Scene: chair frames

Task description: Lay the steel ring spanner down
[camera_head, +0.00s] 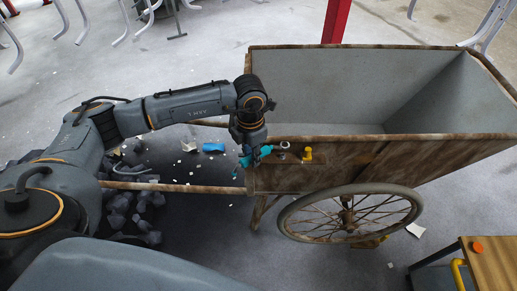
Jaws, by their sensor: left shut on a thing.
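My left gripper (256,155), with teal fingers, is at the near left corner of the wooden cart, beside a small wooden ledge (287,160). It is shut on the steel ring spanner (283,147), a small grey piece that shows just right of the fingers, above the ledge. The rest of the spanner is hidden or too small to make out, and I cannot tell whether it touches the ledge. My right gripper is not in view.
A yellow piece (307,154) stands by the ledge, close right of the spanner. The cart (400,146) has an empty grey bed and a spoked wheel (350,214). A blue item (213,147) and scraps lie on the floor. A wooden table (495,262) stands lower right.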

